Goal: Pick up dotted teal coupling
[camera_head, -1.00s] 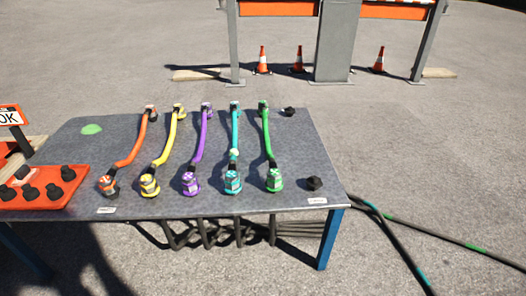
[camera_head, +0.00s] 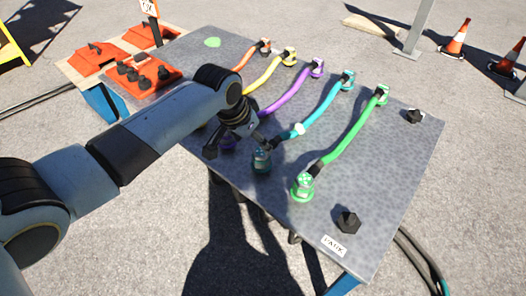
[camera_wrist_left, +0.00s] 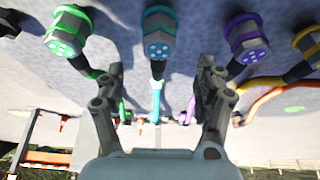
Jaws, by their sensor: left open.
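The dotted teal coupling (camera_head: 262,161) stands at the near end of the teal cable (camera_head: 322,112) on the grey table. In the left wrist view its dotted teal face (camera_wrist_left: 158,46) is near the top centre. My left gripper (camera_head: 242,143) is open and empty, just beside and above the coupling in the head view. In the left wrist view the open fingers (camera_wrist_left: 160,78) flank the teal cable, with the coupling's face beyond their tips. I see no contact with it. The far teal coupling (camera_head: 347,80) is at the cable's other end. My right gripper is not in view.
A green coupling (camera_head: 303,187) stands right of the teal one. A purple coupling (camera_wrist_left: 246,36) is on its other side. Black caps (camera_head: 348,222) sit near the table's right end. An orange tray (camera_head: 143,78) is at the left.

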